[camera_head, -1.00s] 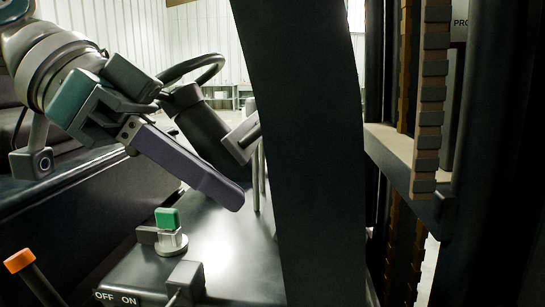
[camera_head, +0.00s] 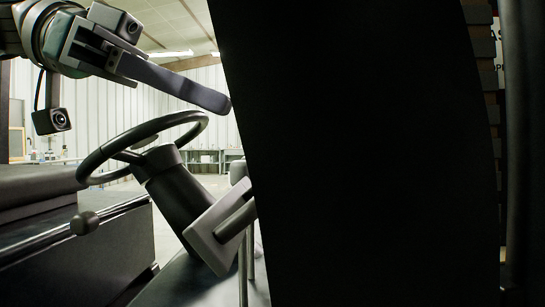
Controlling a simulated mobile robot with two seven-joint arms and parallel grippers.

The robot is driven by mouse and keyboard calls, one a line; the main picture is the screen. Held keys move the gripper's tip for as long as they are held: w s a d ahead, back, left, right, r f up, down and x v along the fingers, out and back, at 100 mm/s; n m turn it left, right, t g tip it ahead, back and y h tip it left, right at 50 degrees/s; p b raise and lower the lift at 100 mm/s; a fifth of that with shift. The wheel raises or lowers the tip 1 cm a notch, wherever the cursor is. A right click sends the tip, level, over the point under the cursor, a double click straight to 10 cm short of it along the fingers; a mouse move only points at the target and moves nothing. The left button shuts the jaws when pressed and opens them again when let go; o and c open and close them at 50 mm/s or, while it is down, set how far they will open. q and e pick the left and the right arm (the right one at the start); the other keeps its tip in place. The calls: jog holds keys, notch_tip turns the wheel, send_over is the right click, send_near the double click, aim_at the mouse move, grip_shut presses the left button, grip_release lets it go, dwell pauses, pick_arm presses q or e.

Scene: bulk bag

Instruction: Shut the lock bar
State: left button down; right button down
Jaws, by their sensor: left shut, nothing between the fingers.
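My left gripper (camera_head: 218,101) comes in from the upper left, its long dark fingers closed together with nothing between them. It is raised above the steering wheel (camera_head: 145,146), and its tip shows beside the edge of a wide dark upright panel (camera_head: 360,150). A thin bar with a round dark knob (camera_head: 85,223) runs along the left side, below the gripper and apart from it. I cannot tell for sure whether this is the lock bar. My right gripper is out of view.
The dark panel fills most of the middle and right and hides what is behind it. A grey plate with a rod (camera_head: 221,226) sits below the steering wheel. A dark seat or padded block (camera_head: 38,186) is at the left. Shelves (camera_head: 207,160) stand far back.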

pick_arm(q)
jog(key=p+x, duration=0.1)
jog(key=x, duration=0.9)
jog(key=shift+s+a+f+p, duration=0.15)
jog(key=shift+a+f, duration=0.15)
jog(key=shift+a, duration=0.3)
jog(key=shift+w+a+f+p, duration=0.1)
jog(key=shift+a+f, duration=0.2)
jog(key=shift+a, duration=0.3)
jog(key=shift+s+a+f+p, duration=0.15)
jog(key=shift+a+f, duration=0.1)
jog(key=shift+a, duration=0.3)
jog(key=shift+w, duration=0.1)
